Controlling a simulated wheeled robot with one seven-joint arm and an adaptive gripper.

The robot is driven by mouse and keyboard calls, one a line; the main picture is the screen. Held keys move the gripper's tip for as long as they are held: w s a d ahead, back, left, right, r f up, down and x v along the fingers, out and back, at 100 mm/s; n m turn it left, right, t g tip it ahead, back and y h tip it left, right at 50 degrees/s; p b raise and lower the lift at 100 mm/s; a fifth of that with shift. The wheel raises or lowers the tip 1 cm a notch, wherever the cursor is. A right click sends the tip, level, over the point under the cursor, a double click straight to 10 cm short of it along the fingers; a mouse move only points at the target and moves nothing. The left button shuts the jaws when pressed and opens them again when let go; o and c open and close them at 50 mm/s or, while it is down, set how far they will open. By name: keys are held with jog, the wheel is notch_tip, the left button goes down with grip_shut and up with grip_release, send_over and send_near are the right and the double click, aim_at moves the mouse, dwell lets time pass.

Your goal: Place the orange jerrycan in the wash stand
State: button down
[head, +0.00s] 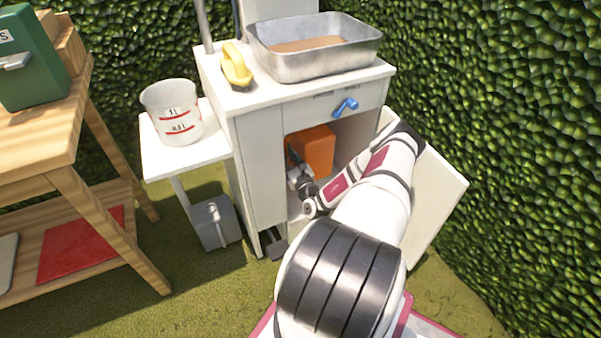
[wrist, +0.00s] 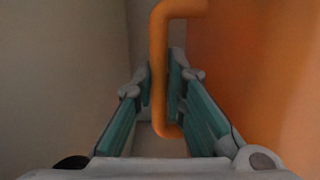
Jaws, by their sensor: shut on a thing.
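The orange jerrycan (head: 318,148) is inside the open compartment of the white wash stand (head: 258,165). In the wrist view the jerrycan's body (wrist: 255,60) fills the right side, with its handle (wrist: 158,60) toward me. My gripper (wrist: 160,92) is shut on the handle, one finger on each side of it. In the head view my gripper (head: 296,176) reaches into the compartment at the jerrycan's left side. The stand's door (head: 440,195) is open to the right. The jerrycan's underside is hidden, so I cannot tell whether it rests on the compartment floor.
Hedges close off the back and right.

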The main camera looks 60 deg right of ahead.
jog(key=shift+w+d+f, duration=0.1)
notch_tip(320, 180, down, 10)
jog(key=b, duration=0.5)
jog(key=c, duration=1.6)
grip_release()
jog(key=shift+c, duration=0.2)
